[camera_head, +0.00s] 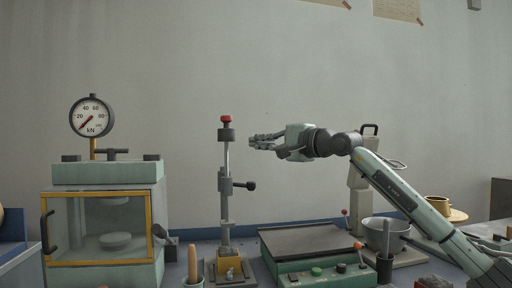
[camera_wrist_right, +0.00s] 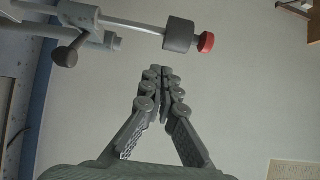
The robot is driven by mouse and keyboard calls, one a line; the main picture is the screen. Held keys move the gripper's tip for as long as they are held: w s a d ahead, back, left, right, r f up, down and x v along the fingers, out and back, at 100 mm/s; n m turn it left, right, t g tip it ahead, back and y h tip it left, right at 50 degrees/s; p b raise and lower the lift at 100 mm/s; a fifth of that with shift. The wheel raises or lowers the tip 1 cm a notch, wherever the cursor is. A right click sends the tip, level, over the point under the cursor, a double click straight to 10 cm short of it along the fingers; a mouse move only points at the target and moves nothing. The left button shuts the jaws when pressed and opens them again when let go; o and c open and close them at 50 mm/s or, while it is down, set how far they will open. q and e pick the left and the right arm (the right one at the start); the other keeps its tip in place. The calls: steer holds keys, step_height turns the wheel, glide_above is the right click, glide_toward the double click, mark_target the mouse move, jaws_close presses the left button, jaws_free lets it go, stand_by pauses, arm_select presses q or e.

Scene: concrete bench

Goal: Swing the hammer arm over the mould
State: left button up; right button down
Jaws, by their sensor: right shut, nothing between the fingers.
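The hammer stand (camera_head: 226,185) is upright, with a red knob (camera_head: 226,119) over a dark cylinder (camera_head: 226,135) on a thin rod. A dark side handle (camera_head: 246,186) sticks out to the right at mid-height. A brass-coloured block (camera_head: 232,269), perhaps the mould, sits at its base; I cannot tell whether the hammer is centred over it. My right gripper (camera_head: 252,142) is shut and empty, just right of the upper rod and pointing left. In the wrist view its closed fingertips (camera_wrist_right: 160,74) are apart from the cylinder (camera_wrist_right: 179,35) and red knob (camera_wrist_right: 206,42).
A press with a kN dial (camera_head: 92,116) and yellow-framed window stands at left. The air above the stand is clear.

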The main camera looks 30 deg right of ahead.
arm_select(q)
steer(key=r, duration=0.1)
steer(key=r+b, duration=0.1)
steer(key=r, duration=0.2)
steer(key=shift+s+a+r, duration=0.15)
steer(key=shift+s, duration=0.1)
arm_select(e)
steer(key=s+a, duration=0.6)
steer(key=shift+s+a, duration=0.15)
steer(key=shift+s, duration=0.15)
steer(key=shift+r, duration=0.1)
